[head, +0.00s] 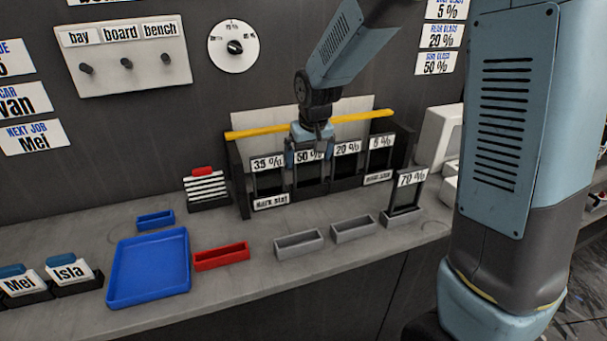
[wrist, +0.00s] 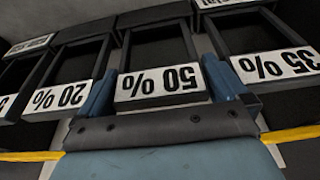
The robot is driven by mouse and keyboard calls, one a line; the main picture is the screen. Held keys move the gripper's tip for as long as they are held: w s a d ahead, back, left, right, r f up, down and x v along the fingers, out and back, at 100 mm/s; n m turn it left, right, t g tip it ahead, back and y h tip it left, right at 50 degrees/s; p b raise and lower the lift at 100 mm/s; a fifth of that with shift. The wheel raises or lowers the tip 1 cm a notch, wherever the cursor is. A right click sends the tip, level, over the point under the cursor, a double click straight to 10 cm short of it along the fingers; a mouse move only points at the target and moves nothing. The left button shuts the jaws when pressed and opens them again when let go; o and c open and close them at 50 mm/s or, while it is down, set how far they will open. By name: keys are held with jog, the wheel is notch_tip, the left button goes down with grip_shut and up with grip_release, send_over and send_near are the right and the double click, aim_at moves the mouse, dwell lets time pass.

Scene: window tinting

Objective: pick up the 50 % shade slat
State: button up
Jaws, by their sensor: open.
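The 50 % shade slat (head: 308,156) stands in the rack between the 35 % slat (head: 267,163) and the 20 % slat (head: 347,149). It is a dark frame with a white label along its top. My gripper (head: 306,157) is open at its top, one finger on each side of the label. In the wrist view the 50 % label (wrist: 160,82) lies upside down between my two fingers (wrist: 160,90). I cannot tell whether the fingers touch the slat.
A yellow bar (head: 255,132) runs along the rack behind my gripper. A 5 % slat (head: 381,142) stands at the rack's right end. A 70 % slat (head: 405,192) stands in a grey holder in front. A blue tray (head: 150,268), red bin (head: 221,256) and grey bins (head: 299,243) sit on the bench.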

jog(key=shift+c, duration=0.4)
jog(key=c, duration=0.9)
